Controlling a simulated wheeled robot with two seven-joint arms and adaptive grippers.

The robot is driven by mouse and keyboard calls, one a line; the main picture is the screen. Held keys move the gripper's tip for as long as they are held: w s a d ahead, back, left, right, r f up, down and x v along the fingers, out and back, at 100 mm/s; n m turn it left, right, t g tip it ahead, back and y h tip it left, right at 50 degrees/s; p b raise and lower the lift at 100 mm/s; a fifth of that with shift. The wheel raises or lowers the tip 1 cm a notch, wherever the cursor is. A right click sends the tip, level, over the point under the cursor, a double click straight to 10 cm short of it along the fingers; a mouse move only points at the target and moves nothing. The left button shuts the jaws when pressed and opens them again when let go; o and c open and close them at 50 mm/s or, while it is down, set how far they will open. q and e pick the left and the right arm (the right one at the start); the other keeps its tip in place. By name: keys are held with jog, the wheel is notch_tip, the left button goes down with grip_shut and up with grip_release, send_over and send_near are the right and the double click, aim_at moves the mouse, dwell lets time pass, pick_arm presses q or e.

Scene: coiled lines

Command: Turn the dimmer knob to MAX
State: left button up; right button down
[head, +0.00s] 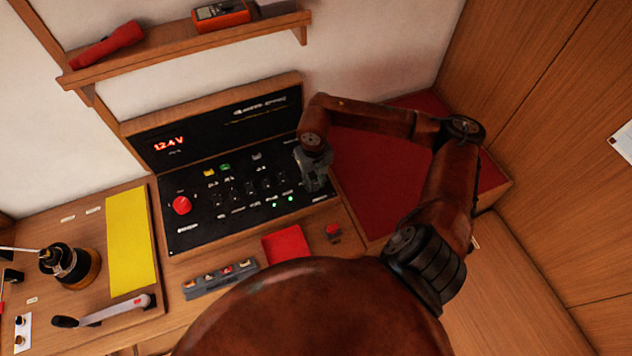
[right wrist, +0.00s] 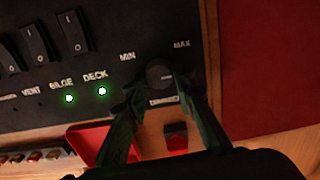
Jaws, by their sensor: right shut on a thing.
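The dimmer knob (right wrist: 158,73) is a small dark round knob at the right end of the black switch panel (head: 215,225). In the right wrist view, MIN is printed to its upper left and MAX to its upper right. My right gripper (right wrist: 162,90) is shut on the knob, one finger on each side. In the head view my right gripper (head: 314,182) reaches down to the panel's right edge and hides the knob. I cannot tell exactly where the knob points. My left gripper is not in view.
Rocker switches (right wrist: 75,32) and green BILGE and DECK lights (right wrist: 102,91) are left of the knob. A red cushion (head: 375,165) is to the right. A red rotary knob (head: 182,205) is far left.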

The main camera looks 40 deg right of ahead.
aim_at(314, 184)
jog(key=m, duration=0.6)
jog(key=shift+w+d+b, duration=0.1)
jog(key=shift+w+b, duration=0.05)
jog(key=shift+b, duration=0.25)
jog(key=shift+m, duration=0.4)
jog(key=c, duration=1.6)
grip_release()
notch_tip(314, 184, up, 12)
jog(key=shift+f, duration=0.1)
notch_tip(314, 184, down, 12)
jog(key=shift+r, duration=0.1)
